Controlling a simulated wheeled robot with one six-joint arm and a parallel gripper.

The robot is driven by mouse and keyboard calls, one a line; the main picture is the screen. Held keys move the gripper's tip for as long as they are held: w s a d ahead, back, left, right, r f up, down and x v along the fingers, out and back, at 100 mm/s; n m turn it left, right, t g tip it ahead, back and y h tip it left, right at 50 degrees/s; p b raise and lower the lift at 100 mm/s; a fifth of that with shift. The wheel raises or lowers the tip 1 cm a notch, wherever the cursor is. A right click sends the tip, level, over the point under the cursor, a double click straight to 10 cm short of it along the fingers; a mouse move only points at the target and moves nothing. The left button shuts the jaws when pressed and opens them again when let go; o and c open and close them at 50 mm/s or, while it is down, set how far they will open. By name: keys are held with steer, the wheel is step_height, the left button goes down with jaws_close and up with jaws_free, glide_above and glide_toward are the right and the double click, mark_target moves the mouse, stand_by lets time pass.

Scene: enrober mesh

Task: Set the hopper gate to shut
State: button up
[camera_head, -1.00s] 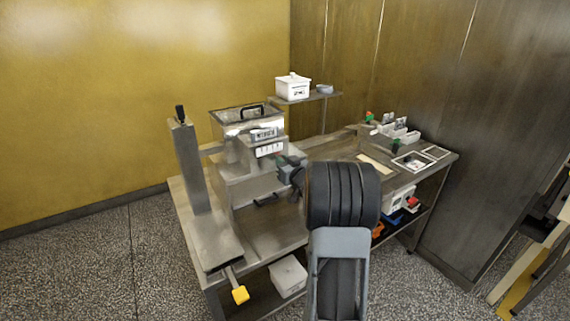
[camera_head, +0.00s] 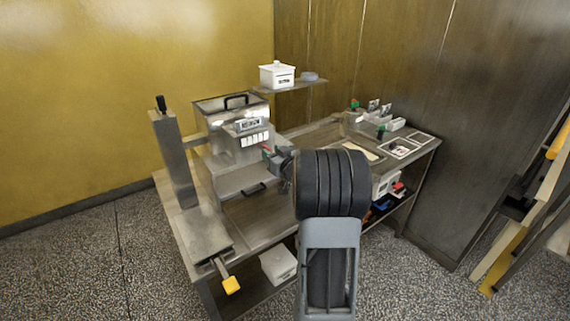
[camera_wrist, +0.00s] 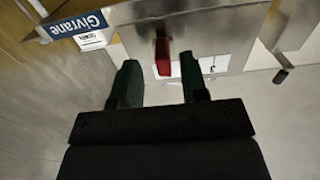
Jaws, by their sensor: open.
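The steel hopper (camera_head: 205,112) with a black handle on its lid stands on the machine at the back left of the bench. Below it is a front plate with a dark label and a row of white marks (camera_head: 255,140). My gripper (camera_head: 273,153) is close to the right side of this plate. In the wrist view my gripper (camera_wrist: 160,78) has its two green fingers apart. A red handle (camera_wrist: 163,58) shows in the gap between the fingertips, not gripped. Whether it touches a finger, and the gate's setting, I cannot tell.
A blue sign reading "Givrane" (camera_wrist: 77,24) shows in the wrist view. A steel column (camera_head: 174,155) and a yellow-ended handle (camera_head: 231,285) are at the left. A shelf with a white box (camera_head: 277,75) stands behind. White trays (camera_head: 400,148) lie at the right of the bench.

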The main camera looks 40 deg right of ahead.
steer(key=s+b, duration=0.1)
steer(key=s, duration=1.1)
steer(key=shift+a, duration=0.35)
steer(key=s+d+f+m+g+h, duration=0.4)
steer(key=s+d+f+g+h, duration=0.1)
steer(key=d+f+g+h, duration=0.15)
steer(key=s+a+f+g, duration=0.3)
steer(key=a+g, duration=0.2)
steer(key=s+a+r+n+g+y, duration=0.1)
steer(key=s+a+n+y, duration=0.1)
steer(key=a, duration=1.2)
steer(key=s+a+r+n+g+y, duration=0.1)
steer(key=a+y, duration=0.4)
steer(key=a, duration=0.8)
steer(key=shift+s+a+r+n+g, duration=0.4)
steer(key=shift+s+r+n, duration=0.15)
steer(key=shift+s+n, duration=0.4)
